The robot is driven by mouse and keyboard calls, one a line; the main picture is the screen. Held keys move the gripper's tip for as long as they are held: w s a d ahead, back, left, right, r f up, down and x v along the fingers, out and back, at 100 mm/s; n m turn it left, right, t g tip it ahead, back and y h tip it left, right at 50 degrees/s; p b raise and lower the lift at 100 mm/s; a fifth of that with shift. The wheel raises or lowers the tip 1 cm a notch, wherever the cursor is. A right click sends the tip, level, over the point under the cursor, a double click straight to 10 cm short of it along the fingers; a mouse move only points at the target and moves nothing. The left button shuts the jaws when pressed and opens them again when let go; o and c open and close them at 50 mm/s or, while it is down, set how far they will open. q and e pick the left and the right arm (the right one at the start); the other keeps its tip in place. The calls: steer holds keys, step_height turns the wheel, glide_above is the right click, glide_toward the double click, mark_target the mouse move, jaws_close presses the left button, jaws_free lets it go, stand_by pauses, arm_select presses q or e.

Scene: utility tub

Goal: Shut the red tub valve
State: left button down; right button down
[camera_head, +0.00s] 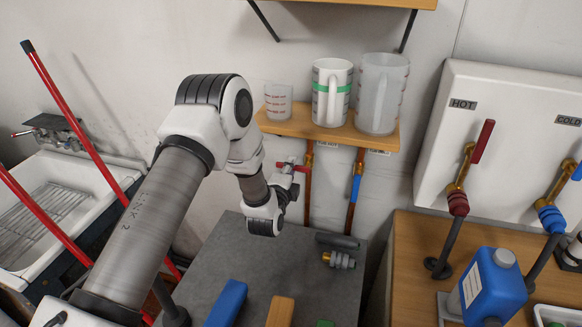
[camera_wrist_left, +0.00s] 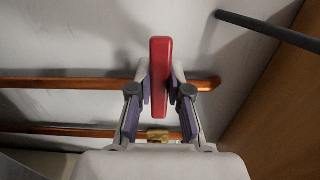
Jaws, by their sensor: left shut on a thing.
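The red valve handle (camera_head: 303,168) shows at a copper pipe below the wooden shelf, partly hidden by my left gripper. In the left wrist view the red handle (camera_wrist_left: 160,75) is a flat bar, lying across the direction of the copper pipes. My left gripper (camera_head: 289,167) is at the handle; in the wrist view the left gripper (camera_wrist_left: 160,88) has one finger on each side of the bar and is shut on it. The valve body behind the handle is hidden. My right gripper is not in view.
A shelf (camera_head: 290,125) with a small cup, a white jug and a clear jug is just above. A blue valve handle (camera_head: 355,188) is on the neighbouring pipe. A grey bench top (camera_head: 250,270) with fittings lies below. A white panel (camera_head: 530,85) with hot and cold levers stands right.

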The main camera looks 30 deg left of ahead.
arm_select(q)
steer(key=shift+r, duration=0.1)
steer(key=c, duration=1.1)
jaws_free()
steer(key=v, duration=1.2)
